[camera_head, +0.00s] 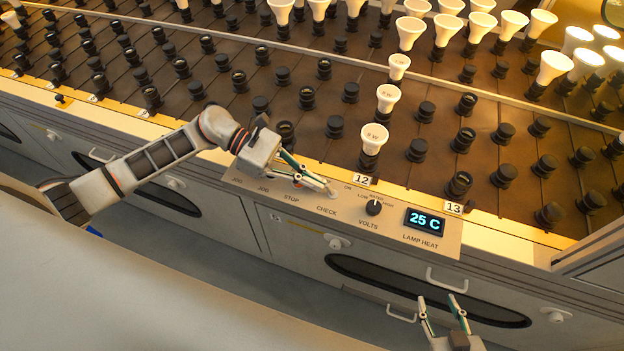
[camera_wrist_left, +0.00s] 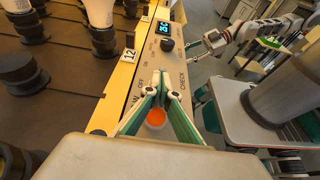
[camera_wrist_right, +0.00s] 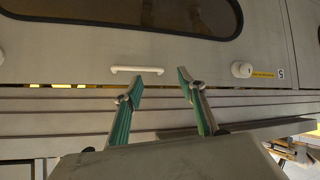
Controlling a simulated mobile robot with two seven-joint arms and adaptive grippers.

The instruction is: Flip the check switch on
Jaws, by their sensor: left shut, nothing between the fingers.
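The control panel (camera_head: 400,225) runs along the front edge of the rack, with CHECK printed near its middle. My left gripper (camera_head: 328,188) is shut and empty, its fingertips at the panel just above the CHECK label. In the left wrist view the shut fingertips (camera_wrist_left: 161,78) are beside the CHECK label and the OFF marking. They cover the check switch, so I cannot tell its position or whether they touch it. An orange round button (camera_wrist_left: 156,118) shows between the fingers. My right gripper (camera_head: 440,303) is open and empty, low in front of the cabinet.
Right of CHECK are the black VOLTS knob (camera_head: 374,207) and the lamp heat display (camera_head: 425,222), reading 25 C. Behind the panel are sockets, several holding white bulbs (camera_head: 374,137). A cabinet handle (camera_wrist_right: 137,70) lies ahead of my right gripper.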

